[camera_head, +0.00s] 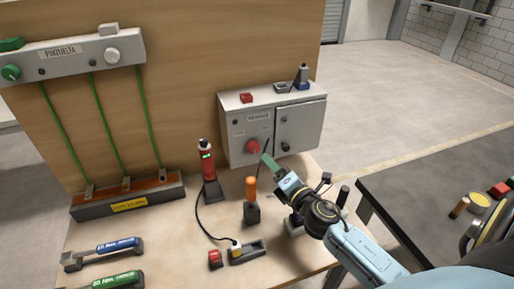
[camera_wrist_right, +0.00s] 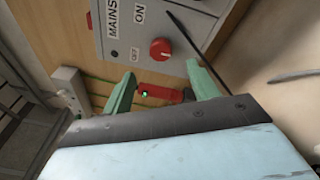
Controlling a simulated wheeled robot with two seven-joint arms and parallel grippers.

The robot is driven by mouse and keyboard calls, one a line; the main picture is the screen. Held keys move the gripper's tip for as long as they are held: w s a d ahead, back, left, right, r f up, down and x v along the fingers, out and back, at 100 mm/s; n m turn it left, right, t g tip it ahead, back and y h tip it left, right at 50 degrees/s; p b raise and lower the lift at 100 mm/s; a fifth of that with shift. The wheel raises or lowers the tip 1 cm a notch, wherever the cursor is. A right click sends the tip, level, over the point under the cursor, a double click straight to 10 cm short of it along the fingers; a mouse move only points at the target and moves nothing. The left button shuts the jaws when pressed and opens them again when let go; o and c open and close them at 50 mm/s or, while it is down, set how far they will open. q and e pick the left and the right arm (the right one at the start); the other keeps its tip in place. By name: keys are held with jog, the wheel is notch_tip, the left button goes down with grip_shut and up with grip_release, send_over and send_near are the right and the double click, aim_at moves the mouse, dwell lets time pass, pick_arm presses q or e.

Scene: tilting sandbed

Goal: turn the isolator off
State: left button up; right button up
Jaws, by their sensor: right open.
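The isolator is a grey box (camera_head: 240,135) on the bench against the wooden board, with a red rotary knob (camera_head: 253,147) on its front. In the right wrist view the red knob (camera_wrist_right: 160,49) sits beside the MAINS, ON and OFF labels (camera_wrist_right: 134,53); I cannot tell for sure which one it points at. My right gripper (camera_head: 268,161) is just in front of the knob, to its lower right. Its two green fingers (camera_wrist_right: 164,80) are spread apart with nothing held, and the knob appears beyond their tips. My left gripper is not in view.
A red device (camera_head: 207,165) with a green display and an orange-handled tool (camera_head: 251,190) stand left of my right arm. A cable runs to a charger (camera_head: 248,251). Small items lie on the box top (camera_head: 262,94). A dark table (camera_head: 430,190) stands at right.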

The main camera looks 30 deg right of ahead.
aim_at(256, 149)
jog(key=w, duration=0.4)
jog(key=shift+d, duration=0.1)
jog(key=w, duration=0.5)
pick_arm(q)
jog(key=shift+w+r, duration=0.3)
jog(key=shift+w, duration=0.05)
pick_arm(e)
jog(key=c, duration=1)
